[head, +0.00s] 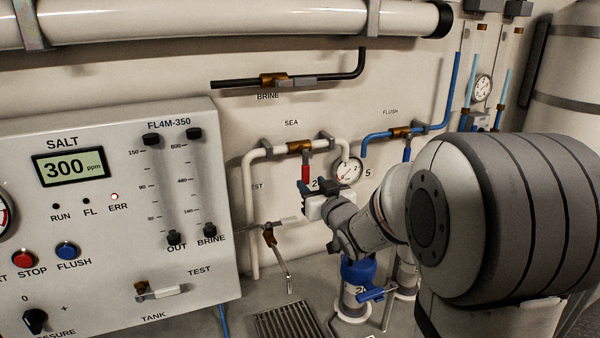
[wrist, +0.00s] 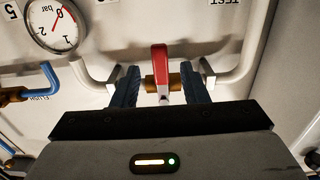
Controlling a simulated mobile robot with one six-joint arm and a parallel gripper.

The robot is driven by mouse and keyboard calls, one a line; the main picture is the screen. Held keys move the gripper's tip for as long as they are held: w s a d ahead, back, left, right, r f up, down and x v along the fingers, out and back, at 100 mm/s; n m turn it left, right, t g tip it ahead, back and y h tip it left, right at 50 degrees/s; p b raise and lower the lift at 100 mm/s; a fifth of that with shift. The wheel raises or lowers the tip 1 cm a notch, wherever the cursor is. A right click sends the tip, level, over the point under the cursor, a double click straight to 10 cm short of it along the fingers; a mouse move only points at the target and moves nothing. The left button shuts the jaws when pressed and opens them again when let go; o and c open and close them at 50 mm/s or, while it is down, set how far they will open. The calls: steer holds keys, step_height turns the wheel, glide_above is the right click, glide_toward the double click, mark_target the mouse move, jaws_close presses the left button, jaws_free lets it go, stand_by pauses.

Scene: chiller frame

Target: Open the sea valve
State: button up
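The sea valve is a brass body (head: 300,147) on a white pipe under the SEA label, and it also shows in the wrist view (wrist: 149,82). Its red handle (head: 306,172) hangs down, crosswise to the pipe; in the wrist view the red handle (wrist: 159,62) points up, as that picture is upside down. My gripper (head: 313,190) is just below the valve. In the wrist view my gripper (wrist: 160,72) is open, with one blue finger on each side of the handle and gaps between. Whether the fingertips touch the pipe I cannot tell.
A pressure gauge (head: 348,170) sits right of the valve. The FLUSH valve (head: 400,133) and blue pipe are farther right, the BRINE valve (head: 273,80) above. A test tap (head: 270,238) is below left, and the control panel (head: 120,120) fills the left.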

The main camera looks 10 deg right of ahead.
steer(key=w+a+p, duration=0.1)
steer(key=w, duration=0.6)
steer(key=shift+w+a+p, duration=0.2)
steer(key=shift+a+p, duration=0.05)
steer(key=shift+p, duration=0.05)
steer(key=shift+c, duration=0.2)
jaws_close()
